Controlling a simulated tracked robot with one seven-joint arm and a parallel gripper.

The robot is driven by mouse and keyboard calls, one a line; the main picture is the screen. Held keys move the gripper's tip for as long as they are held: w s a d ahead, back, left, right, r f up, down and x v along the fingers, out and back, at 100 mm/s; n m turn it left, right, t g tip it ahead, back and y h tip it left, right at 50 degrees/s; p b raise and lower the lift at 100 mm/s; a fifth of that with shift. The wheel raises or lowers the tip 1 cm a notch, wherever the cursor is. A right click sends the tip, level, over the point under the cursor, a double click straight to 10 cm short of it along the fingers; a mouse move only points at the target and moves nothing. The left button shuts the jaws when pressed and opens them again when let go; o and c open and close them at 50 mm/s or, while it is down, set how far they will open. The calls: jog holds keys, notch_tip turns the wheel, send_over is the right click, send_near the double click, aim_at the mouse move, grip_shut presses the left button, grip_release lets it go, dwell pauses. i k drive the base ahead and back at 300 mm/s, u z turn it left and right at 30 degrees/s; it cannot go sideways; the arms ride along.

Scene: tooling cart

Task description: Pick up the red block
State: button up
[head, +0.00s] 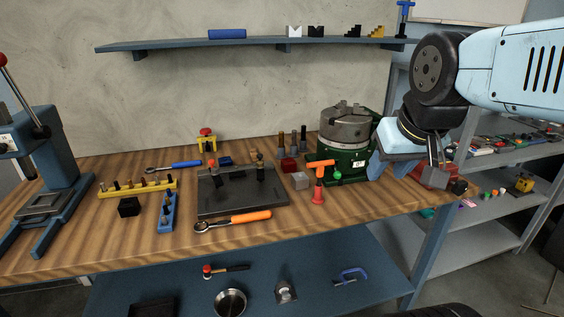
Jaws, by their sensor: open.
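A small dark red block (289,166) sits on the wooden bench, behind a light grey block (300,181) and in front of several upright dark tools. My gripper (420,168) is at the right end of the bench, right of the green chuck unit and well apart from the red block. Its jaws are open, and they point down. Another red object (434,178) shows just below and behind the fingers; its shape is partly hidden, and I cannot tell whether it touches them.
The green-based chuck (346,140) stands between my gripper and the red block. An orange-and-red tool (319,182) stands upright right of the grey block. A dark plate (243,190) with clamps lies left. An orange-handled ratchet (233,221) lies in front. Bench front right is clear.

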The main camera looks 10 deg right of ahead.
aim_at(288, 164)
jog(key=u, duration=0.05)
jog(key=i, duration=0.9)
jog(key=z, duration=0.1)
